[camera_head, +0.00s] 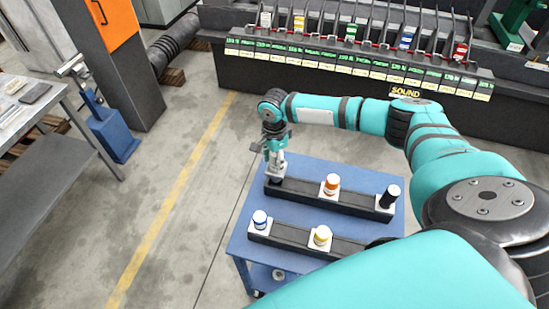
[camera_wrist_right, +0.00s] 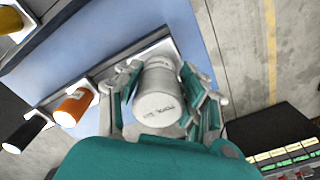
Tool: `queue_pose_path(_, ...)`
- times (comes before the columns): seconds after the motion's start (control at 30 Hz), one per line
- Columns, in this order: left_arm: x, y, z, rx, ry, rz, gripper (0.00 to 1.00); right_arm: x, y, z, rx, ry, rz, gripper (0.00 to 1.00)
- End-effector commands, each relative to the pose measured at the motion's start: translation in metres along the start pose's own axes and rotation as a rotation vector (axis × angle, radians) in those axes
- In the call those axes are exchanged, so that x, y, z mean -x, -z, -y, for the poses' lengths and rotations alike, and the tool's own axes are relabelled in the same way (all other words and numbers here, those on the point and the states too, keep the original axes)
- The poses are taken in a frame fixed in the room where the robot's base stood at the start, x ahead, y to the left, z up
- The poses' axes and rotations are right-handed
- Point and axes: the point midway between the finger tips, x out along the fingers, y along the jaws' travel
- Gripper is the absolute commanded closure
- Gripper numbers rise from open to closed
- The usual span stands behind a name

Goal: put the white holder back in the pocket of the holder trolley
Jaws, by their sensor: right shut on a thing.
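The white holder (camera_wrist_right: 160,105) is a pale cylinder with dark lettering on its end. In the wrist view it sits between the fingers of my right gripper (camera_wrist_right: 160,92), which is shut on it. In the head view my right gripper (camera_head: 276,165) points down over the left end of the rear dark rack on the blue holder trolley (camera_head: 238,246). A pale square pocket edge (camera_wrist_right: 168,44) shows just beyond the holder. I cannot tell whether the holder is inside the pocket or just above it. My left gripper is not in view.
The rear rack also carries an orange holder (camera_head: 332,184) and a black holder (camera_head: 390,195). The front rack carries a blue holder (camera_head: 260,219) and a yellow holder (camera_head: 321,236). A dark machine with labelled slots (camera_head: 350,66) stands behind. Open floor lies left of the trolley.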

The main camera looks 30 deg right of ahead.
Motion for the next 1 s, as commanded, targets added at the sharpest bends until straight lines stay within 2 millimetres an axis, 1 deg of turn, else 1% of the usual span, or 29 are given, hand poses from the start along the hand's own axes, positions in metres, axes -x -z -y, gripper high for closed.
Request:
queue_pose_path(0.03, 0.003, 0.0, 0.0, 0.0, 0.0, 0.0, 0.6, 0.003, 0.0, 0.001, 0.0, 0.002, 0.001, 1.0)
queue_pose_path(0.13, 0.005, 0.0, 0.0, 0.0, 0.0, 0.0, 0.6, 0.002, 0.0, 0.001, -0.001, 0.002, 0.001, 1.0)
queue_pose_path(0.5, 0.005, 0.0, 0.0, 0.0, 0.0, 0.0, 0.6, 0.001, 0.0, 0.001, 0.0, 0.003, 0.001, 1.0)
queue_pose_path(1.0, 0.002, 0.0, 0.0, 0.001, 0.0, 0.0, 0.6, -0.01, -0.001, 0.001, 0.0, 0.001, 0.002, 1.0)
